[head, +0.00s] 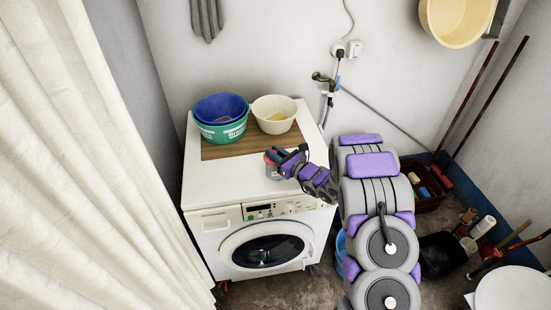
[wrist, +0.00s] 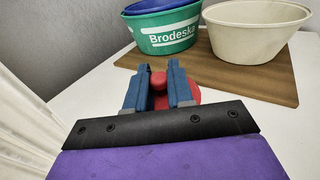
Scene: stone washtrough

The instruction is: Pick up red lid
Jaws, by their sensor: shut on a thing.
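The red lid (wrist: 190,93) is in the wrist view, just in front of the wooden board. A red knob-like part of it stands between the two blue fingers of my gripper (wrist: 158,82). The fingers are shut on it, one on each side. Part of the lid is hidden behind the fingers. In the head view my gripper (head: 278,157) is over the front right of the washing machine's white top. Only a little red of the lid shows there, and whether it touches something below is hard to tell.
The washing machine (head: 208,187) carries a wooden board (head: 233,150) with a green basin (head: 222,134), a blue basin (head: 220,105) and a cream basin (head: 268,107) behind my gripper. A cream curtain (head: 85,160) hangs at left. The machine's left top is clear.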

